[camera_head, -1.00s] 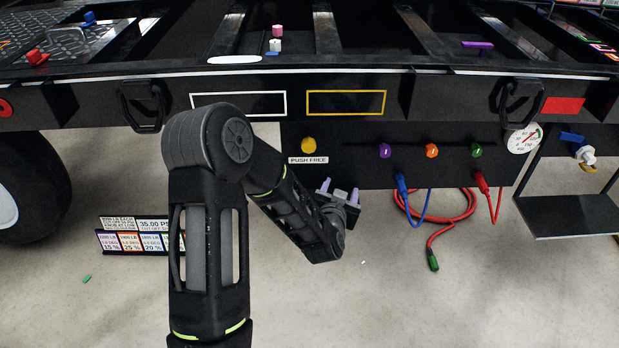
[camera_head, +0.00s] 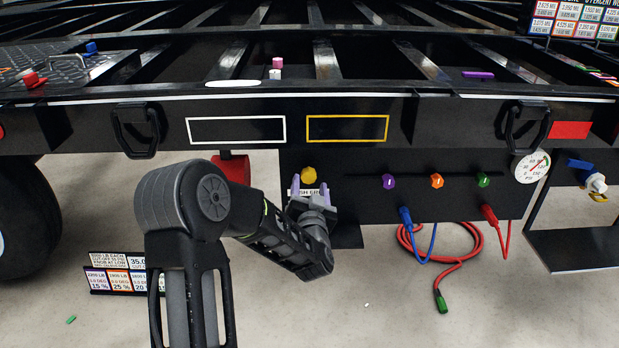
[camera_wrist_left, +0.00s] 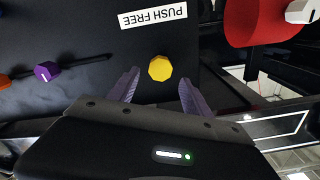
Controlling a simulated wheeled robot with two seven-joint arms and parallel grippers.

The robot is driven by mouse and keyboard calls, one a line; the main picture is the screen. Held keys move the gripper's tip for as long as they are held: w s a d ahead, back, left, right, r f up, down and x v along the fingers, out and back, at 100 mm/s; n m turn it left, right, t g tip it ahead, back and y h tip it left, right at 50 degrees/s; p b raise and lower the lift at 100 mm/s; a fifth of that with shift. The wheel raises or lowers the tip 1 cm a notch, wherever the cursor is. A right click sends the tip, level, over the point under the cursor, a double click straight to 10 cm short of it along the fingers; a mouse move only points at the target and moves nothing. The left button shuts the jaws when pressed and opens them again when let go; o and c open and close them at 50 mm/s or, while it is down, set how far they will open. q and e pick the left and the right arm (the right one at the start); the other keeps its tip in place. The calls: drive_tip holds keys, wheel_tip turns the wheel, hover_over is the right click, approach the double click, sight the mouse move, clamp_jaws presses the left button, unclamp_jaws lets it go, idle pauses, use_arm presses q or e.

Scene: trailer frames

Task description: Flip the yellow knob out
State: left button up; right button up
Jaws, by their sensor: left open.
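The yellow knob (camera_head: 308,174) sits on the black panel (camera_head: 355,190) under the trailer frame, just above the PUSH FREE label. It also shows in the left wrist view (camera_wrist_left: 160,68), where the label (camera_wrist_left: 153,16) appears upside down. My left gripper (camera_head: 310,190) is just below the knob in the head view, its fingers partly covering the label. In the wrist view my left gripper's purple fingers (camera_wrist_left: 158,88) are apart, with the knob lined up between and just beyond their tips. The gripper is open and empty. My right gripper is in neither view.
Purple (camera_head: 389,182), orange (camera_head: 437,181) and green (camera_head: 483,180) knobs sit to the right on the panel. Blue (camera_head: 406,216) and red (camera_head: 489,213) hose connectors hang below. A red cylinder (camera_head: 232,168) is left of the panel. The trailer rail (camera_head: 450,130) overhangs above.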

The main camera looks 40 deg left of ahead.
sight(310, 177)
use_arm(q)
drive_tip(key=b+x, duration=0.1)
drive_tip(key=x, duration=0.4)
drive_tip(key=shift+w+a, duration=0.1)
drive_tip(key=shift+w, duration=0.05)
clamp_jaws()
idle(0.4)
idle(0.9)
